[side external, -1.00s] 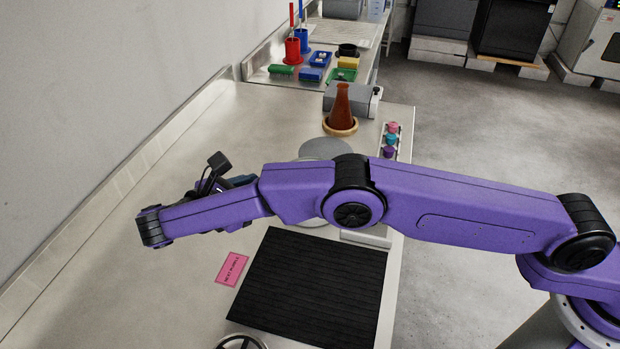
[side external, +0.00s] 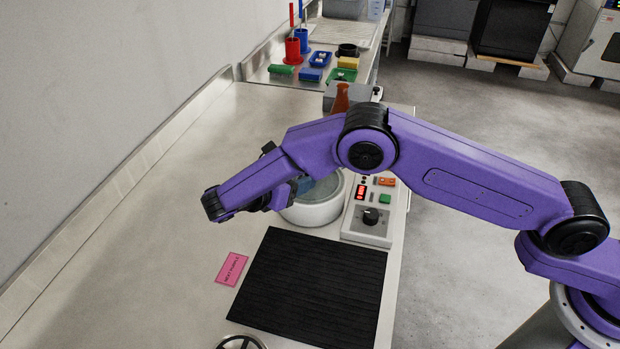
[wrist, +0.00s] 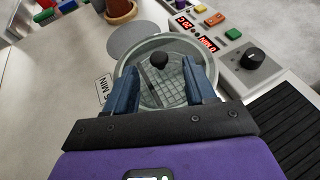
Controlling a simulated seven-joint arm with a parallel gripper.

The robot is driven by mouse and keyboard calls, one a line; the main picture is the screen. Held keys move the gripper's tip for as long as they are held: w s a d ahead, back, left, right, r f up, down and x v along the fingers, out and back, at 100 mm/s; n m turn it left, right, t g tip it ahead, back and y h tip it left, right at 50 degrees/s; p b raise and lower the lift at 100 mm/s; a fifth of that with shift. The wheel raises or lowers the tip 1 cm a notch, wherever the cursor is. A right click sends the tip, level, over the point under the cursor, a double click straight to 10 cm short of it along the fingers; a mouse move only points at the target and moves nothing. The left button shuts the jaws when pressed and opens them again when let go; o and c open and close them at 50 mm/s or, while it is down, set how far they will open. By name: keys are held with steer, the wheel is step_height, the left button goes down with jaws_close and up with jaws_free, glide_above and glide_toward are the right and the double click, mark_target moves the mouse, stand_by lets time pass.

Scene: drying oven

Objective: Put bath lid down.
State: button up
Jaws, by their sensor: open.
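The bath (side external: 315,214) is a round white tub on the bench, partly hidden by my arm in the side view. In the wrist view I look down on its rim and a clear round lid (wrist: 163,88) with a black knob (wrist: 159,61). A grid inside the bath shows through the lid. The lid appears to lie over the bath opening; I cannot tell whether it is fully seated. My gripper (wrist: 161,73) is open, its blue fingers apart on either side of the knob in the picture, not touching it. In the side view my arm hides most of the gripper.
A control box (side external: 370,222) with red digits and a black dial stands right of the bath. A black mat (side external: 310,285) and pink card (side external: 232,269) lie in front. A grey disc (wrist: 132,39) and brown flask (wrist: 118,8) are behind. The left bench is clear.

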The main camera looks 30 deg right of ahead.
steer(key=x, duration=0.4)
steer(key=shift+w, duration=0.1)
jaws_close()
steer(key=shift+r, duration=0.1)
steer(key=shift+r, duration=0.55)
steer(key=s+d+r, duration=0.6)
steer(key=s+r, duration=0.5)
steer(key=s, duration=0.1)
steer(key=w+d+r+n+t+y, duration=0.1)
steer(key=w+d+n+t+y, duration=0.1)
steer(key=w+d, duration=0.3)
steer(key=w+d+r+n+t+y, duration=0.1)
steer(key=w+d+r+n+t, duration=0.15)
steer(key=d, duration=0.45)
steer(key=s+d+f+n+t+y, duration=0.1)
steer(key=s+d+n+t+y, duration=0.2)
steer(key=d+n+y, duration=0.2)
steer(key=shift+s+d+y, duration=0.25)
steer(key=shift+d+y, duration=0.05)
steer(key=shift+d, duration=0.75)
